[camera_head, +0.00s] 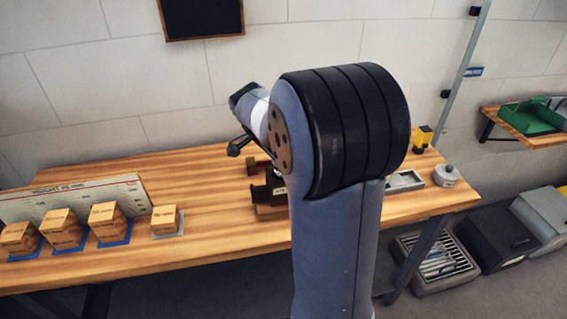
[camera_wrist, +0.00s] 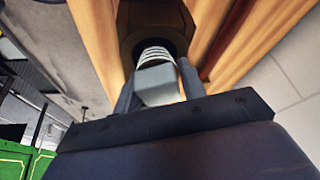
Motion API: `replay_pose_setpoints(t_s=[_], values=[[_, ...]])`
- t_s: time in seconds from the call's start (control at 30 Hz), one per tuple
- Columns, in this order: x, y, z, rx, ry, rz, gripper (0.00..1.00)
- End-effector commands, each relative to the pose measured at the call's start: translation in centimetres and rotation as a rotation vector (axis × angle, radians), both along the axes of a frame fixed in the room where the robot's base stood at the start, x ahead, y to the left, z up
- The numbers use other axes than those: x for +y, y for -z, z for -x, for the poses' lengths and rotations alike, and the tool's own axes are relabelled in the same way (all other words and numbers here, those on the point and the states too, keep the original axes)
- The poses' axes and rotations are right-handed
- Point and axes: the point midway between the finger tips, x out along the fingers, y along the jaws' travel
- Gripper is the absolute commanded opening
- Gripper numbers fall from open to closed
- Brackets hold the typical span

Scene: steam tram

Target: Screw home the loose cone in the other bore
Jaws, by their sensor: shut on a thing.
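In the wrist view my gripper (camera_wrist: 157,90) is shut on the loose cone (camera_wrist: 155,88), a grey metal piece with a squared head and pale thread rings at its far end. The threaded end points at the dark round bore (camera_wrist: 150,45) of a dark block (camera_wrist: 133,12). Several rings show outside the bore; I cannot tell how deep the tip sits. In the head view my arm hides the gripper and the cone. A dark fixture (camera_head: 262,193) on the bench shows left of my arm, partly hidden. The second bore is not seen.
The wooden bench (camera_head: 215,215) holds several small wooden boxes (camera_head: 108,220) on blue pads at the left, before a printed board. Right of my arm are a grey tray (camera_head: 405,181), a round grey weight (camera_head: 446,176) and a yellow-black item (camera_head: 422,138). Crates stand on the floor at right.

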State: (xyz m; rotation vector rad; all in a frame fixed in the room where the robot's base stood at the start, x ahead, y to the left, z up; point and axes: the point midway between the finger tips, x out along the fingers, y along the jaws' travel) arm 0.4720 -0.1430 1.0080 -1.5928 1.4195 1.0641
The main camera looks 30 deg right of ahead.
Motion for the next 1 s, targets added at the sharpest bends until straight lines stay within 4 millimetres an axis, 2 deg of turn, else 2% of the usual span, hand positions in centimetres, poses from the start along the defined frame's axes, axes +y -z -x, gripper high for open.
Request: replay_pose_setpoints(t_s=[0.17,0.2,0.5,0.67,1.0], values=[[0.00,-0.08,-0.02,-0.001,0.007,0.001,0.07],[0.00,-0.08,-0.02,-0.001,0.007,0.001,0.40],[0.01,-0.04,0.00,0.000,0.005,0.000,0.64],[0.01,-0.02,0.00,0.000,0.005,0.000,0.65],[0.01,-0.01,0.01,0.000,0.004,0.000,0.92]])
